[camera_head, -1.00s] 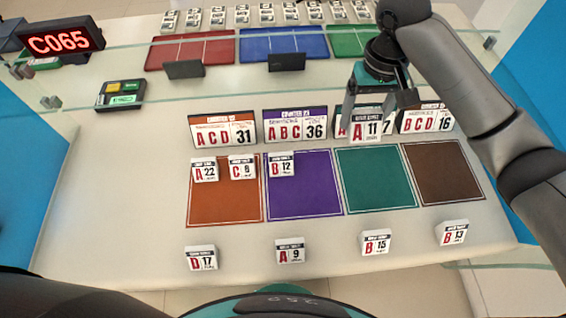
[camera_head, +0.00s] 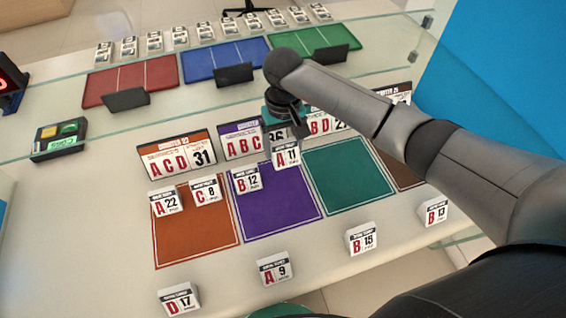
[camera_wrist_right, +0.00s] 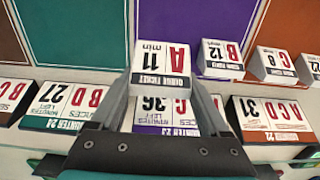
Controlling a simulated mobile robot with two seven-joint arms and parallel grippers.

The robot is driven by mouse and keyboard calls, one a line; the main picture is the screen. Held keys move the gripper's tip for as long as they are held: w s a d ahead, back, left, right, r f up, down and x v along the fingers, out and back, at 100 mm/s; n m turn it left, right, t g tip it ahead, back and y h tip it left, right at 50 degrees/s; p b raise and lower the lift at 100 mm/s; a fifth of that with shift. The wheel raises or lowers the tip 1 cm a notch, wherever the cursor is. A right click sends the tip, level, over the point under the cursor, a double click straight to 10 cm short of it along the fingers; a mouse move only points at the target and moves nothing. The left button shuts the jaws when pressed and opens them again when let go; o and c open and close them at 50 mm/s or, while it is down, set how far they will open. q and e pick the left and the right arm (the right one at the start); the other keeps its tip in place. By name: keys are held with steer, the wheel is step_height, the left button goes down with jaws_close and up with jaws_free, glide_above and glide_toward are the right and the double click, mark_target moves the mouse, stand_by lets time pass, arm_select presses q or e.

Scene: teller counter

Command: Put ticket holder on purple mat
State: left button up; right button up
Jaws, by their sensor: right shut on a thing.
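My right gripper (camera_head: 284,132) is shut on a white ticket holder marked A 11 (camera_head: 287,155). It holds it upright at the back right part of the purple mat (camera_head: 283,205); I cannot tell if it touches the mat. In the right wrist view the holder (camera_wrist_right: 160,68) sits between the fingertips (camera_wrist_right: 160,92), with the purple mat (camera_wrist_right: 185,25) beyond. A B 12 holder (camera_head: 246,179) stands at the mat's back left corner. My left gripper is out of view.
The orange mat (camera_head: 200,237) bears holders A 22 (camera_head: 166,202) and C 8 (camera_head: 206,191). The teal mat (camera_head: 350,175) is bare. Counter signs, including A C D 31 (camera_head: 178,156), stand behind the mats. Holders D 17 (camera_head: 178,301), A 9 (camera_head: 274,269) and B 15 (camera_head: 361,239) line the front.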

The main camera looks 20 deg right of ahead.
mark_target(283, 141)
step_height(283, 141, down, 6)
steer(key=shift+f+b, duration=0.1)
steer(key=shift+b, duration=0.7)
steer(key=o, duration=1.2)
steer(key=shift+o, duration=0.2)
step_height(283, 141, up, 12)
steer(key=p, duration=0.3)
